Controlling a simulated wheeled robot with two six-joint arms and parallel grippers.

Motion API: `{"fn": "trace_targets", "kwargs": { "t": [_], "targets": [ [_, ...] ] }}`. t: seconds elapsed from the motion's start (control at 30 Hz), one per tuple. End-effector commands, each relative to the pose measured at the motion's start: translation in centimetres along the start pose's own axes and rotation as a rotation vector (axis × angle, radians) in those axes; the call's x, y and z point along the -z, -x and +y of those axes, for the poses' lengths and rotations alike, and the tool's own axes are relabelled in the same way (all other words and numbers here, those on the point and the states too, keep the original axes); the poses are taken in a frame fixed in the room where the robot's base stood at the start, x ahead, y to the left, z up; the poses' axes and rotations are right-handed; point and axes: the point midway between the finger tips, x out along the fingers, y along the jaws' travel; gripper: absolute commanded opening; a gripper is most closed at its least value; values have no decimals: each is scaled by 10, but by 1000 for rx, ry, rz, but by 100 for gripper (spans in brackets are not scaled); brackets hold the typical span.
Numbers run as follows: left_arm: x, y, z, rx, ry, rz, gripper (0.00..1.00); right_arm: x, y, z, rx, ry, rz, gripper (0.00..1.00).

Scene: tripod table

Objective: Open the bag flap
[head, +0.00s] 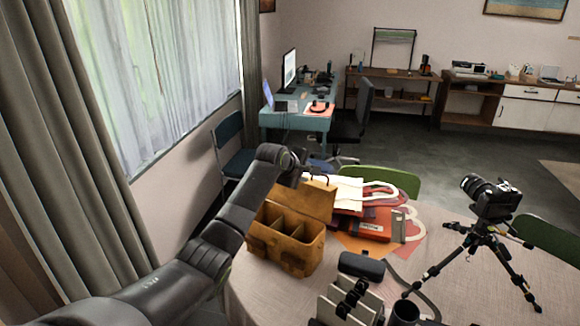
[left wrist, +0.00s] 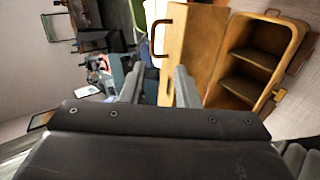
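The tan leather bag (head: 272,252) stands upright on the round table's left side, its divided compartments showing from above. Its flap (head: 308,199) is raised at the back of the opening, clear of the compartments. In the left wrist view the bag (left wrist: 288,32) lies to the right, and the flap (left wrist: 205,38) with a dark handle (left wrist: 158,40) is close to the fingers. My left gripper (left wrist: 158,88) is open, its fingers apart at the flap's edge. In the head view my left arm reaches behind the flap, and its fingertips are hard to make out. My right gripper is not in view.
Red and white bags (head: 375,225) lie right behind the leather bag. A dark case (head: 362,266) and a rack (head: 348,302) stand in front. A camera on a tripod (head: 488,225) is at right. Bare tablecloth (head: 448,272) lies between.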

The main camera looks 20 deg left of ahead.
Motion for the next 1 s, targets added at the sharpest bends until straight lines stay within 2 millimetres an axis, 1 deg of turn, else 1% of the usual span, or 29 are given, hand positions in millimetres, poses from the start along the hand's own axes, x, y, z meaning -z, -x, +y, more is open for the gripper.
{"fn": "trace_targets", "kwargs": {
  "t": [0.5, 0.63, 0.8, 1.0],
  "targets": [
    [0, 68, -1, -3, -3, 2, 28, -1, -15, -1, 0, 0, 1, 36],
    [0, 84, 0, -3, -2, 2, 28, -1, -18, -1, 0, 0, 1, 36],
    [-1, 95, 0, -1, 0, 1, 28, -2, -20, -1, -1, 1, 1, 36],
    [-1, 98, 0, 0, 0, 0, 28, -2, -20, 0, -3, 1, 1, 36]
  ]
}}
